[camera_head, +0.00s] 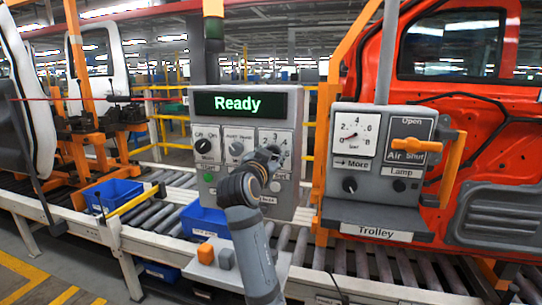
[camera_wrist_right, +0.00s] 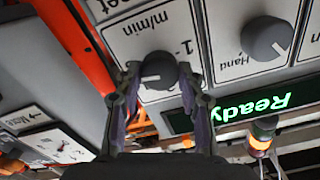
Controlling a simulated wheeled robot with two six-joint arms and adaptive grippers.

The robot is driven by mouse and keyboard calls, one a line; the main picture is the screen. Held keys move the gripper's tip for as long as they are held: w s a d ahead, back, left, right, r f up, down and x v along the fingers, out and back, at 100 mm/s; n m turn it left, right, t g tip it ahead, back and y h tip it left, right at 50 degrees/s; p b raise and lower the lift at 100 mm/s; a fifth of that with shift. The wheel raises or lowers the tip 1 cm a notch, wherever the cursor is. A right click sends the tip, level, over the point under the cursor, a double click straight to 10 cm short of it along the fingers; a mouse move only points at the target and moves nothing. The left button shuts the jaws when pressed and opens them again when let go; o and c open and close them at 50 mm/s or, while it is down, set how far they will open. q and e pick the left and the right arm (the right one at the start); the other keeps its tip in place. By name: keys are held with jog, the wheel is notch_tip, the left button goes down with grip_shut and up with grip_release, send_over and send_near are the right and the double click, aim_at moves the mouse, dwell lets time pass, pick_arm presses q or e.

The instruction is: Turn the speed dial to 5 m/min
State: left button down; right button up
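The speed dial (camera_wrist_right: 158,71) is a dark round knob on a pale plate marked "m/min" in the wrist view, which shows the panel upside down. A light mark shows on its face. My right gripper (camera_wrist_right: 160,75) has one finger on each side of the dial, with a narrow gap seeming to remain, so it looks open around it. In the head view my right gripper (camera_head: 268,158) is at the right part of the grey control panel (camera_head: 238,186) and hides most of the dial. My left gripper is not in view.
The panel's display (camera_head: 240,103) reads "Ready" in green. A Hand knob (camera_wrist_right: 266,38) sits beside the dial. To the right stands a trolley box (camera_head: 350,205) with a gauge and an orange handle (camera_head: 452,168). A blue bin (camera_head: 205,222) sits below the panel.

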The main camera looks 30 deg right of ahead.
aim_at(275, 116)
jog(key=o, duration=0.4)
jog(key=shift+w+d+f, duration=0.15)
jog(key=shift+w+f, duration=0.05)
jog(key=shift+w, duration=0.05)
jog(key=shift+o, duration=0.2)
jog(key=shift+s+r, duration=0.1)
notch_tip(275, 116, up, 10)
